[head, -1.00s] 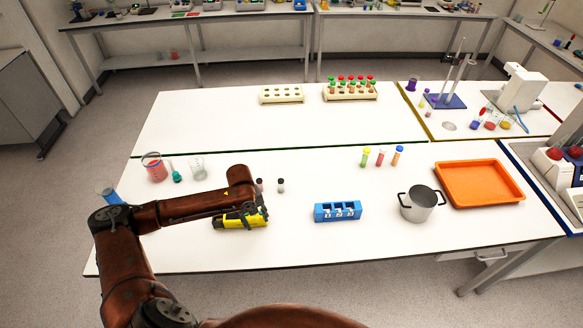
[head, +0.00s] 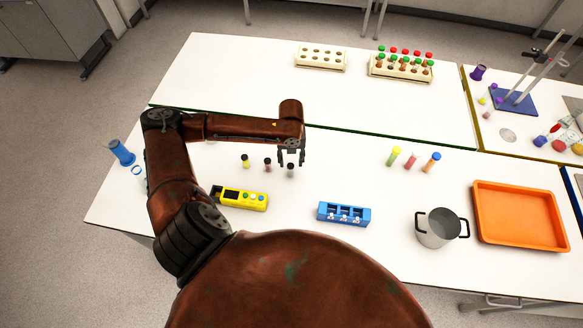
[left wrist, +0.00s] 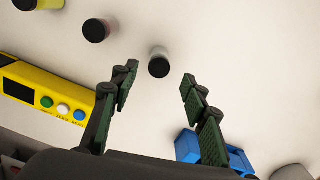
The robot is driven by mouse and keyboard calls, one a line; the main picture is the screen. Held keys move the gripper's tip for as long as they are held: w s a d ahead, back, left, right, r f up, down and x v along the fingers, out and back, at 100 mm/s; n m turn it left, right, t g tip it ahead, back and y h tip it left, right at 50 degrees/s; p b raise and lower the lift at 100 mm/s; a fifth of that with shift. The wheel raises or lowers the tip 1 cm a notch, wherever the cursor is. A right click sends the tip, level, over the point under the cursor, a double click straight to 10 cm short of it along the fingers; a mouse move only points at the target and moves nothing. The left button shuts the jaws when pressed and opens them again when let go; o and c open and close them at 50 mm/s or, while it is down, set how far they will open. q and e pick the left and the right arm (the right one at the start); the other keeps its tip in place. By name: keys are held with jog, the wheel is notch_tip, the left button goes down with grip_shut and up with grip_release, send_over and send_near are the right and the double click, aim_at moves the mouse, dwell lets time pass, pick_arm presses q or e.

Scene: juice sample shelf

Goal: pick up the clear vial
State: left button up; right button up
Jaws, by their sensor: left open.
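The clear vial (head: 290,170) stands on the white table, a small vial with a dark cap. It is the rightmost of three short vials in the head view. The left wrist view shows the clear vial (left wrist: 159,62) from above, lined up between the fingertips. My left gripper (head: 291,160) is open and empty, pointing down over it; its fingers (left wrist: 160,74) show on either side of the vial. I cannot tell how much height separates them. My right gripper is not in view.
A dark-capped reddish vial (head: 267,165) and a yellow vial (head: 245,161) stand close to the left. A yellow device (head: 240,198) and a blue rack (head: 344,214) lie nearer the front. A pot (head: 437,228) and an orange tray (head: 520,215) are right.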

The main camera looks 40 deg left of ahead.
aim_at(290, 165)
pick_arm(q)
jog(key=f, duration=0.2)
jog(key=shift+w+a+f+p, duration=0.2)
jog(key=shift+f+p, duration=0.1)
notch_tip(290, 165, down, 2)
jog(key=shift+a+f, duration=0.1)
jog(key=shift+s+f, duration=0.15)
jog(key=shift+f, duration=0.05)
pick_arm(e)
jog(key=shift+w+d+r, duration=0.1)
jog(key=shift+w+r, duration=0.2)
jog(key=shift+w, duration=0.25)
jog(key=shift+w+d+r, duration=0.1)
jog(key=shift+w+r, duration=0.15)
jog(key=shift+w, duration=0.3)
pick_arm(q)
jog(key=shift+c, duration=0.3)
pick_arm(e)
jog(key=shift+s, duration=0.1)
pick_arm(q)
jog(key=c, duration=0.6)
grip_shut()
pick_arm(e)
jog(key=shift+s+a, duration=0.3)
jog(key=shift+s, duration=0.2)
